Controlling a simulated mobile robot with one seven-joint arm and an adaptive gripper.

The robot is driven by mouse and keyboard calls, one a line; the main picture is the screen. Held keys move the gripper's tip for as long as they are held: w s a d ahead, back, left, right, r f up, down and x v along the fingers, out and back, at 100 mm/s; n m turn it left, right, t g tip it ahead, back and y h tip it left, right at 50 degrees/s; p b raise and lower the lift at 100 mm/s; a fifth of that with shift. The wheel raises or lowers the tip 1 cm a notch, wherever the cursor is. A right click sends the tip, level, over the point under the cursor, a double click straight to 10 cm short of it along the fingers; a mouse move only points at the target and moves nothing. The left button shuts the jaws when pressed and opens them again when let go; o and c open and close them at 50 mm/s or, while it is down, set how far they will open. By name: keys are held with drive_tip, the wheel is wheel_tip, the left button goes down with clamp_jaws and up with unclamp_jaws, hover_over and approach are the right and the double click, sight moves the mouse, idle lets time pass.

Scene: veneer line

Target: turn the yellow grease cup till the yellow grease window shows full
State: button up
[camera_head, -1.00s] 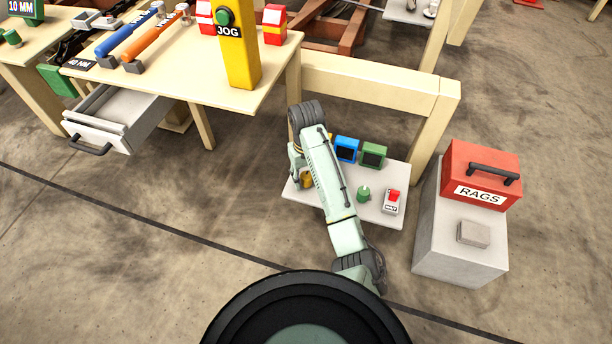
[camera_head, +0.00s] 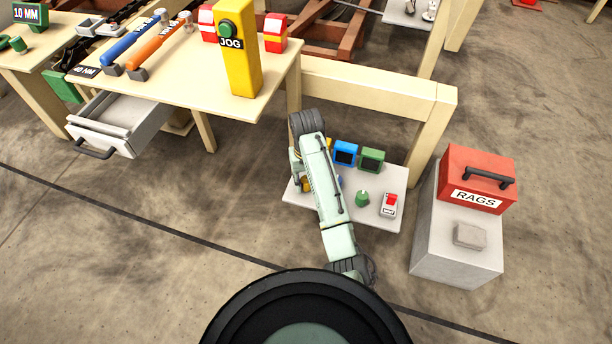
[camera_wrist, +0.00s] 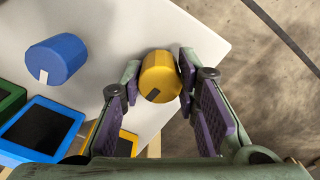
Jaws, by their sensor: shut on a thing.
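The yellow grease cup (camera_wrist: 160,78) is a faceted knob with a dark mark on its side, on the pale grey plate (camera_wrist: 195,20). My gripper (camera_wrist: 160,72) is shut on it, with a purple-padded finger on each side. A bit of the yellow cup (camera_head: 306,185) shows beside my arm in the head view. The yellow grease window (camera_wrist: 130,134) is partly hidden behind my left finger in the wrist view. Its dark face shows only in part, so its reading cannot be told. In the head view my arm covers most of it.
The blue cup (camera_wrist: 56,58) has a white mark and stands left of the yellow cup. Blue (camera_head: 345,153) and green (camera_head: 371,159) windows, a green cup (camera_head: 362,199) and a red-topped switch (camera_head: 389,204) share the plate. A grey cabinet (camera_head: 440,250) bears a red rags box (camera_head: 465,165).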

drive_tip(key=m+p, duration=0.1)
drive_tip(key=p, duration=0.1)
drive_tip(key=m+p, duration=0.1)
drive_tip(key=p, duration=0.1)
drive_tip(key=shift+r+m, duration=0.25)
drive_tip(key=shift+m, duration=0.15)
drive_tip(key=shift+f+m+p, duration=0.15)
drive_tip(key=shift+m+p, duration=0.55)
drive_tip(key=shift+p, duration=0.25)
drive_tip(key=shift+f, duration=0.1)
drive_tip(key=o, duration=1.2)
drive_tip(key=shift+c, duration=0.2)
wheel_tip(320, 180, up, 12)
